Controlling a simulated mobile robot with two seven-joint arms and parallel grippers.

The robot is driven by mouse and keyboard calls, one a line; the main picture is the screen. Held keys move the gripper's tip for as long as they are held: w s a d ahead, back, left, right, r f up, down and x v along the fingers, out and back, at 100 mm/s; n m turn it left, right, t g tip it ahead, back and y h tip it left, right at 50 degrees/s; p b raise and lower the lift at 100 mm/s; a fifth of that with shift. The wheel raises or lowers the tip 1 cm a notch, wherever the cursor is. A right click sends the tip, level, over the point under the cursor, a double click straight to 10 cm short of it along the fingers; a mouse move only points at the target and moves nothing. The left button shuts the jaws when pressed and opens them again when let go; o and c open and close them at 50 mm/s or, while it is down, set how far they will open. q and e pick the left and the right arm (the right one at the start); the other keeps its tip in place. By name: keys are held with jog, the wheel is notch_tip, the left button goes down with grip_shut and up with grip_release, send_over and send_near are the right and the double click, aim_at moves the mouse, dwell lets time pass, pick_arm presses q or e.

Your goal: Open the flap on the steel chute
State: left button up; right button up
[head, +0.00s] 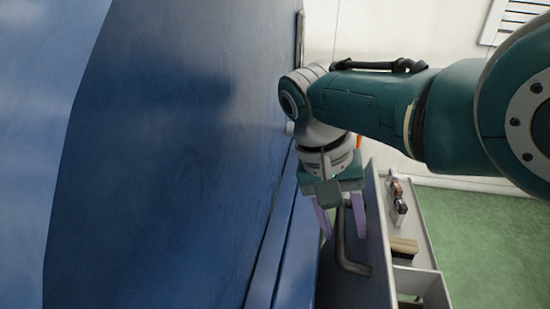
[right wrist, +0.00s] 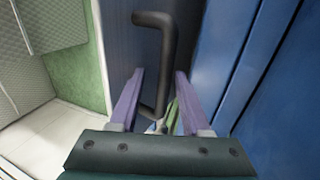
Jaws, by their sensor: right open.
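A dark grey-blue panel (head: 375,240) with a black bent bar handle (head: 348,250) stands beside a large blue surface; I take it for the flap, but the chute itself is not clearly recognisable. My right gripper (head: 341,222) is open at the handle, its two purple fingers pointing down. In the right wrist view the black handle (right wrist: 168,55) runs between the open fingers (right wrist: 160,75), with the dark panel (right wrist: 120,45) behind it. I cannot tell whether the fingers touch the handle. My left gripper is not in view.
The large blue surface (head: 170,150) fills the left and closely borders my right gripper. A pale compartmented tray (head: 425,245) holding a brush (head: 404,246) and small items lies right of the panel. Green floor (head: 490,240) shows at right.

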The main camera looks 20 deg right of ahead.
jog(key=p+v, duration=0.1)
jog(key=v, duration=0.6)
jog(key=shift+r, duration=0.2)
jog(key=shift+c, duration=0.2)
